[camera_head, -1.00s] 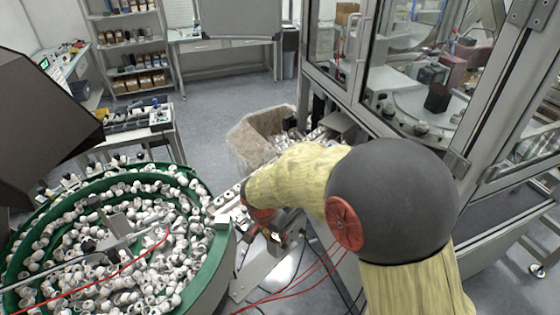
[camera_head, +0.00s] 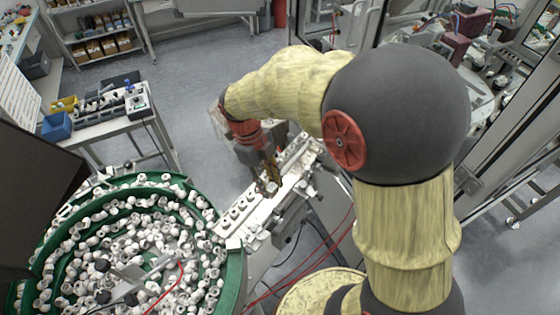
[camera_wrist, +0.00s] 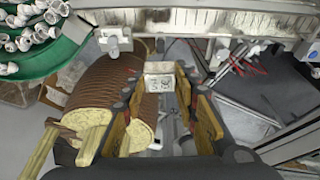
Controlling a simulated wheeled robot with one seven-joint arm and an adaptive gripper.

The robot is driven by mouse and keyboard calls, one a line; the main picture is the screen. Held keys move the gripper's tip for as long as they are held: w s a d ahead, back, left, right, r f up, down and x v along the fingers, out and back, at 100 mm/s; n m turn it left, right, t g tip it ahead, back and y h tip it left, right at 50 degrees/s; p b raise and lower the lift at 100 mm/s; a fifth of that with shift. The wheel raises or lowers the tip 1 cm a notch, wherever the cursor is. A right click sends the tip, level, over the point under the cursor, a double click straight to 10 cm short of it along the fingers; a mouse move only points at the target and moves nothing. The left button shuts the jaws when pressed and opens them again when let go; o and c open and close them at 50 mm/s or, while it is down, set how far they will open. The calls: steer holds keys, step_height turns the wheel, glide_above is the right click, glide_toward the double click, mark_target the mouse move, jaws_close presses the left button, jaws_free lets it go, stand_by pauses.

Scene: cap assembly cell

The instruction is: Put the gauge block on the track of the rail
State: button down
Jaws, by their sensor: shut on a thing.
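The gauge block (camera_wrist: 159,82), a small light grey block with dark marks on its face, sits between the two finger pads in the wrist view. My gripper (camera_wrist: 159,88) is shut on it. In the head view my gripper (camera_head: 268,184) points down above or beside the middle of the rail (camera_head: 290,183), and the block cannot be made out there. The rail is a pale bar running from the green bowl up to the right. It also crosses the top of the wrist view (camera_wrist: 225,18), beyond the block. I cannot tell whether block and rail touch.
A green bowl feeder (camera_head: 225,283) full of white caps adjoins the rail's lower left end. Small fittings stand along the rail. A glazed machine frame is at the right. Red cables hang below the rail. A side table (camera_head: 100,125) with bins is at the left.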

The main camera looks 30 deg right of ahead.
steer(key=shift+w+d+r+m, duration=0.1)
steer(key=shift+w+r+m, duration=0.1)
steer(key=shift+r+m, duration=0.1)
steer(key=w+d+f+p, duration=0.1)
steer(key=w+d+f, duration=0.1)
steer(key=d+f, duration=0.1)
steer(key=w+d+f+p, duration=0.1)
steer(key=w+d+f, duration=0.1)
steer(key=w+d, duration=0.1)
steer(key=w+d+f+p, duration=0.1)
steer(key=w+d+f, duration=0.2)
steer(key=shift+w+d+f, duration=0.15)
steer(key=shift+d+f, duration=0.2)
steer(key=shift+w+d+f, duration=0.25)
steer(key=shift+d+f, duration=0.1)
steer(key=shift+f, duration=0.25)
steer(key=shift+w+f+p, duration=0.15)
steer(key=shift+f+p, duration=0.55)
steer(key=shift+f, duration=0.85)
steer(key=shift+f, duration=0.15)
steer(key=c, duration=1.4)
jaws_free()
